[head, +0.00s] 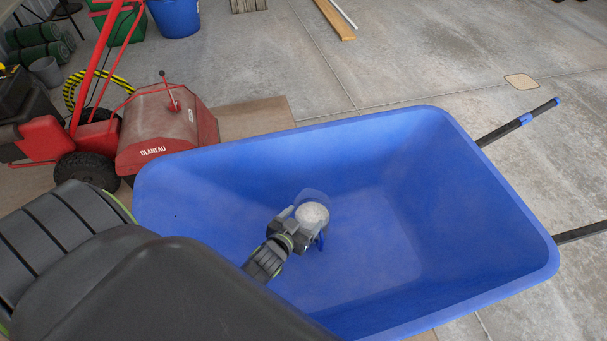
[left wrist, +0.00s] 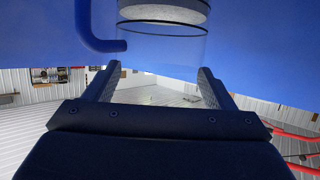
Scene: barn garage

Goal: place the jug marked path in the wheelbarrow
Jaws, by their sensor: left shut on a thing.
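A clear jug (head: 313,213) with whitish contents and a blue handle is held inside the blue wheelbarrow (head: 455,215), over its floor. Whether its base touches the floor I cannot tell. My left gripper (head: 299,228) is shut on the jug. In the left wrist view the clear jug (left wrist: 160,42) stands between the two fingers (left wrist: 158,78), its blue handle to the left. No marking on the jug can be read in either view. My right gripper is not in view.
The wheelbarrow's tray around the jug looks empty. Its dark handles (head: 520,122) stick out at the right. A red mower-like machine (head: 165,125) stands behind it on the left. A blue bucket (head: 174,15) and a plank (head: 335,20) lie farther back. Open concrete floor is at right.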

